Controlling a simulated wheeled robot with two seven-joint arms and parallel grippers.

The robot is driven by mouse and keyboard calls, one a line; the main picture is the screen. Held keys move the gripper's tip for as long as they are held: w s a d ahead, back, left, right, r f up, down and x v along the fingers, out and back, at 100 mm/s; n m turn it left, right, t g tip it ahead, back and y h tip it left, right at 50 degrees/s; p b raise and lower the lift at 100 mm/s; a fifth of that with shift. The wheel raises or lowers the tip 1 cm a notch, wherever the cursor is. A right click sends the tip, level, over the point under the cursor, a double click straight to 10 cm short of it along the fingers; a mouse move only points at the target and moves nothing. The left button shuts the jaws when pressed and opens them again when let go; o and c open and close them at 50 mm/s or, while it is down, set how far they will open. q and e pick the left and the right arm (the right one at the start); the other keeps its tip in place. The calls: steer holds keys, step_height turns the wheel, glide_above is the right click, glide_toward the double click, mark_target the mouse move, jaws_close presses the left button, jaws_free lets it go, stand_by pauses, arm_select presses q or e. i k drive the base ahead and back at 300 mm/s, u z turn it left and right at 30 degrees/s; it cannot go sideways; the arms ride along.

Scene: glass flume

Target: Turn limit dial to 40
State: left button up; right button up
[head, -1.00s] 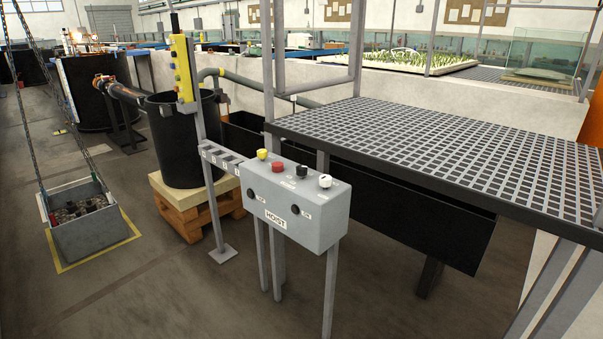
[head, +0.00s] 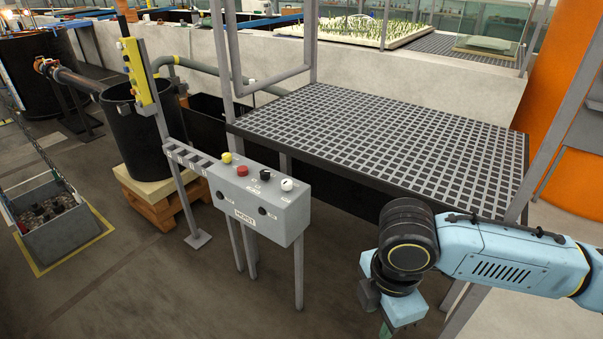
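The grey hoist control box (head: 290,219) stands on legs left of the picture's middle. Its top carries a yellow knob (head: 227,158), a red button (head: 242,171), a black knob (head: 265,175) and a white dial (head: 287,185). Two small black knobs are on its front, one of them at the right (head: 262,210). The small labels are too small to read, so I cannot tell which is the limit dial or its setting. My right gripper (head: 385,328) points down at the bottom, right of the box and apart from it. Its fingers are mostly cut off. My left gripper is out of view.
A grated platform (head: 380,145) with a dark edge lies behind and right of the box. Floor in front of the box is clear.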

mark_target(265, 175)
steer(key=z, duration=0.1)
steer(key=i, duration=2.2)
steer(key=u, duration=2)
